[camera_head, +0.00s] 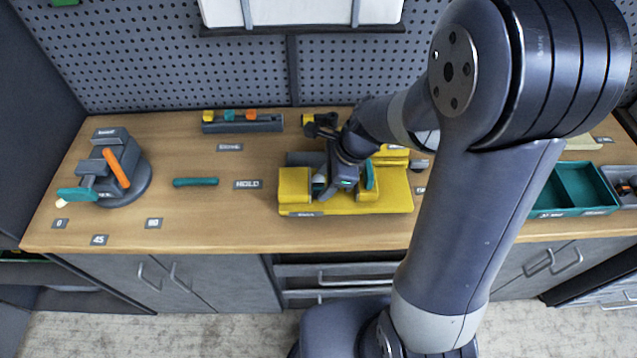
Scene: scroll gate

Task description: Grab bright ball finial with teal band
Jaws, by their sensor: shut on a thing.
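My gripper (343,187) is low over the yellow fixture (391,203) at the middle of the bench. It is shut on a small part there, mostly hidden by the gripper itself. A teal piece (370,176) stands just right of the gripper, and a yellow block (294,185) is at its left. I cannot make out a bright ball with a teal band in the jaws. A small pale rounded tip (61,203) shows at the end of a teal piece (78,194) on the grey swivel device at the left, well away from my gripper.
The grey device (126,186) has an orange lever (117,168). A teal bar (195,182) lies between it and the fixture. A grey rack (243,123) with coloured pieces stands at the back. A teal tray (577,190) is at the right. The bench's front left is mostly clear.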

